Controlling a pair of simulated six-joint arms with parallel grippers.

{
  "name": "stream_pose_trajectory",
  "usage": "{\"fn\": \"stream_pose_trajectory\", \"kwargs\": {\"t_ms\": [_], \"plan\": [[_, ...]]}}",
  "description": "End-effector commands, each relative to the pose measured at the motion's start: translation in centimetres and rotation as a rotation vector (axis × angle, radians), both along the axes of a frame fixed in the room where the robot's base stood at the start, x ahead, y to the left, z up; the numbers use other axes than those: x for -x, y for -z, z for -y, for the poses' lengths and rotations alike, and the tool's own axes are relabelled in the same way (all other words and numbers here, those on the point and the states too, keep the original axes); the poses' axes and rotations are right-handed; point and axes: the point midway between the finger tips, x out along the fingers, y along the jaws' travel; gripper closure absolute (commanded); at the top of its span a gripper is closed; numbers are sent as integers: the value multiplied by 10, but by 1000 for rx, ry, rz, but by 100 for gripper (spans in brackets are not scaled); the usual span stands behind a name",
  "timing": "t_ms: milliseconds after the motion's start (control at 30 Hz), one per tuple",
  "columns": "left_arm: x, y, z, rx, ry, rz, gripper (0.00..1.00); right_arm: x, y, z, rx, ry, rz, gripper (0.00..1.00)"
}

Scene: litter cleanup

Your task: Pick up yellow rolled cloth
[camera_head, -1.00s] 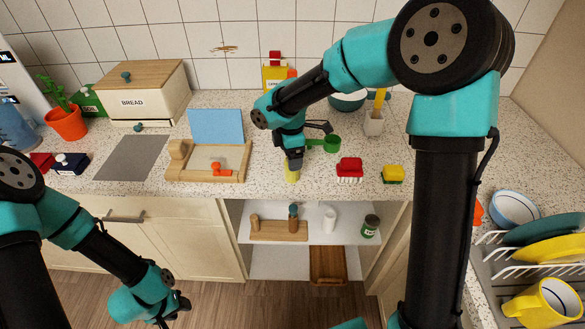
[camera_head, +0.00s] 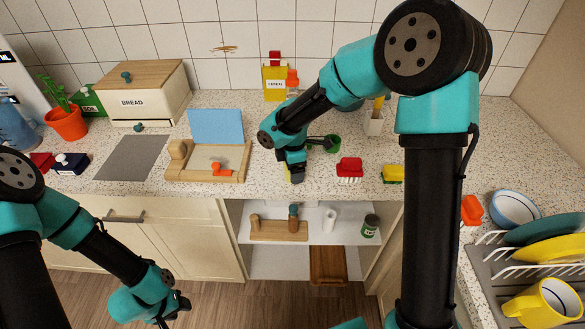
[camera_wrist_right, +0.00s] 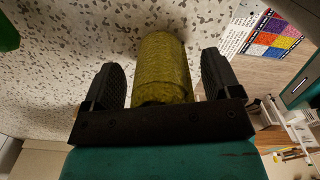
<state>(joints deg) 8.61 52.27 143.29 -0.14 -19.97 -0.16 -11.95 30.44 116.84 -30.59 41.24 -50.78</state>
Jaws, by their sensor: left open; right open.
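The yellow rolled cloth (camera_wrist_right: 163,65) stands between the two black fingers of my right gripper (camera_wrist_right: 161,78) in the right wrist view. Gaps show on both sides of the cloth, so the fingers are open around it. In the head view, my right gripper (camera_head: 294,172) is low over the counter and hides most of the cloth; only a sliver of yellow shows beside it. My left gripper (camera_head: 178,306) is open and empty, low in front of the cabinets, far from the cloth.
A wooden board (camera_head: 240,175) lies left of my right gripper. The counter edge runs close in front, with open shelves (camera_head: 275,252) below.

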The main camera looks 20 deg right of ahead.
Motion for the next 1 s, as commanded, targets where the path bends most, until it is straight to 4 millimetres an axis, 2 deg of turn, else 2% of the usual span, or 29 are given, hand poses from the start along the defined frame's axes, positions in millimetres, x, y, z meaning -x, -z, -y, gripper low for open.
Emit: {"fn": "stream_pose_trajectory", "kwargs": {"t_ms": [100, 633, 1000], "plan": [[0, 0, 0, 0, 0, 0, 57, 0, 0, 0, 0, 0, 0, 19], [0, 0, 0, 0, 0, 0, 57, 0, 0, 0, 0, 0, 0, 69], [0, 0, 0, 0, 0, 0, 57, 0, -4, 0, 0, 1, 1, 70]]}}
